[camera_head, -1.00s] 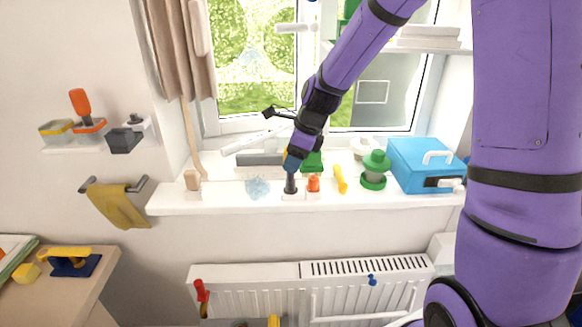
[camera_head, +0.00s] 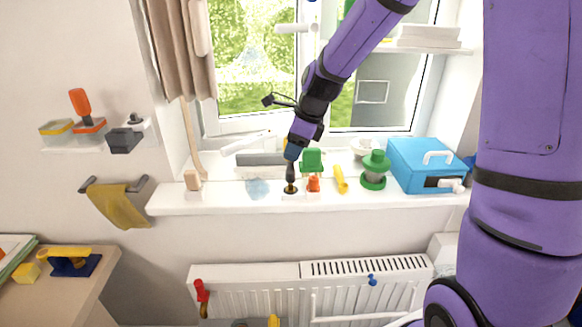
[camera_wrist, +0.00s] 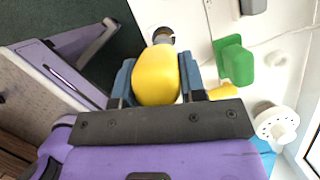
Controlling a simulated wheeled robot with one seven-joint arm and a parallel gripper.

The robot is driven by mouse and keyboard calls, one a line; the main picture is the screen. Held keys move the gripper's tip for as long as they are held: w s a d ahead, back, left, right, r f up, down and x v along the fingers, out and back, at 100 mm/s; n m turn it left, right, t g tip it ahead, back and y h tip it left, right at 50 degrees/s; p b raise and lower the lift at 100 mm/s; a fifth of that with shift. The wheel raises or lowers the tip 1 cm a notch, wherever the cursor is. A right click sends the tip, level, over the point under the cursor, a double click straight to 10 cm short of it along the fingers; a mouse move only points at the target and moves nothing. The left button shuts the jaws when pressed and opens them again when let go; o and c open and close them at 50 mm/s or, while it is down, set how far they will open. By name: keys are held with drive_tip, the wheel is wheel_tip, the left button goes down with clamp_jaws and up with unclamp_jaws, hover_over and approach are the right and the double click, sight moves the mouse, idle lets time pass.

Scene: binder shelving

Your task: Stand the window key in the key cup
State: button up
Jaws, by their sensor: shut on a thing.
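My gripper (camera_head: 290,172) points down over the front of the window sill. In the wrist view its blue fingers (camera_wrist: 158,82) are shut on a rounded yellow piece (camera_wrist: 155,76), which appears to be the window key's handle. The rest of the key is hidden. A dark-rimmed round opening (camera_head: 290,190), which looks like the key cup, is right below my gripper at the sill's front edge. It also shows just beyond the yellow handle in the wrist view (camera_wrist: 163,36). I cannot tell whether the key's lower end is inside it or above it.
An orange piece (camera_head: 314,184) stands close right of the cup, with a green piece (camera_head: 312,158) behind. A yellow tool (camera_head: 340,178), a green spool (camera_head: 374,172) and a blue box (camera_head: 420,160) stand further right. A clear bluish thing (camera_head: 257,188) is to the left.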

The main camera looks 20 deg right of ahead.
drive_tip(key=shift+r, duration=1.05)
